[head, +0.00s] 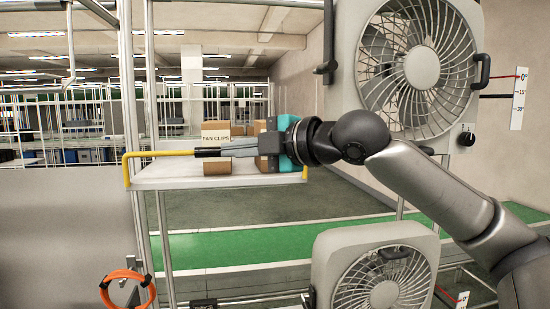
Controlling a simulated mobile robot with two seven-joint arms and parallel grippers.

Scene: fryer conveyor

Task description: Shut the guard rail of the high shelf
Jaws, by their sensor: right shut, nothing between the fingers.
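The high shelf (170,183) is a pale board at left of centre in the head view. A yellow guard rail (165,153) runs along its front, bent down at the left end. A short yellow upright (305,172) shows at the shelf's right end. My right gripper (212,152) reaches in from the right, points left and is shut with nothing held. Its tips are level with the rail and overlap a dark stretch there; I cannot tell whether they touch it. The gripper hides the right part of the rail, so its latching end is not visible. My left gripper is out of view.
A box marked FAN CLIPS (216,133) and another carton (258,128) stand on the shelf behind my gripper. A large fan (420,70) is above my arm and a second fan (375,275) below. An orange hose coil (127,290) hangs lower left.

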